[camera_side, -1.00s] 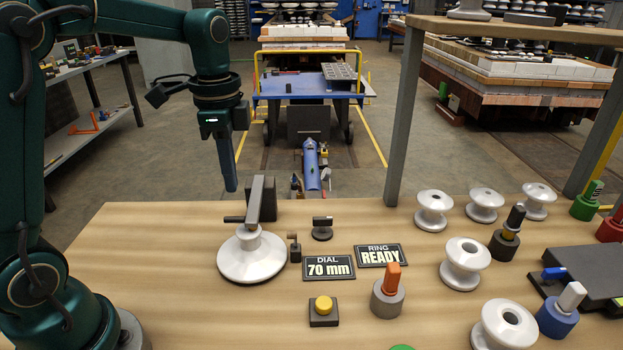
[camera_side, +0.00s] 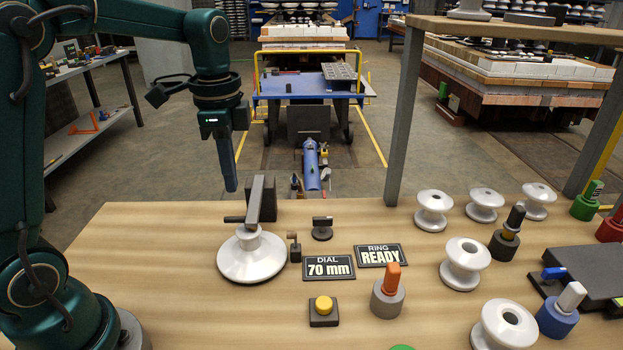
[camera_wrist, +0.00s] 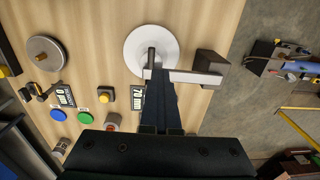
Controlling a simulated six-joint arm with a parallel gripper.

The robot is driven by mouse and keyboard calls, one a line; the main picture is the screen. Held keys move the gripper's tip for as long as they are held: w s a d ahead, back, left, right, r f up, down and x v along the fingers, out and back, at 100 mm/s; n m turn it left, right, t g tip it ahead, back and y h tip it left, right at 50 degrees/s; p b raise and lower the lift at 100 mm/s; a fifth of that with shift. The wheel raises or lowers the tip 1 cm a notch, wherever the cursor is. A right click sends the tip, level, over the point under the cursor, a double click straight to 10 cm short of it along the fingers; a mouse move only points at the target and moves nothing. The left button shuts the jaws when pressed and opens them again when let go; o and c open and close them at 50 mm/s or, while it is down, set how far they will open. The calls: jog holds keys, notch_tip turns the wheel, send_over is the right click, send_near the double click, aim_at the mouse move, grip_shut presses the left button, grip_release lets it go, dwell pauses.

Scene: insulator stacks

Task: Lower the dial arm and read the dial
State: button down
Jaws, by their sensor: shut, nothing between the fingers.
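The dial arm (camera_side: 257,198) is a grey bar reaching from a dark block (camera_side: 267,212) to above a white disc insulator (camera_side: 250,259). Its near end meets the top of the insulator; I cannot tell whether they touch. A dark handle (camera_side: 234,219) sticks out to the left. The dial sign (camera_side: 329,268) reads "70 mm". My gripper (camera_side: 231,187) is shut and empty, pointing down, left of the bar and above the handle. In the wrist view my gripper (camera_wrist: 158,82) overlaps the dial arm (camera_wrist: 190,76) beside the insulator (camera_wrist: 145,43).
A sign (camera_side: 381,255) reads "RING READY". A yellow button (camera_side: 323,305) and an orange-topped peg (camera_side: 390,284) stand in front. Several white insulators, including one nearby (camera_side: 466,263), stand to the right. The left front wood is clear.

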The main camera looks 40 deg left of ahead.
jog(key=c, duration=0.9)
grip_release()
jog(key=shift+r, duration=0.1)
notch_tip(320, 180, up, 5)
jog(key=shift+s, duration=0.1)
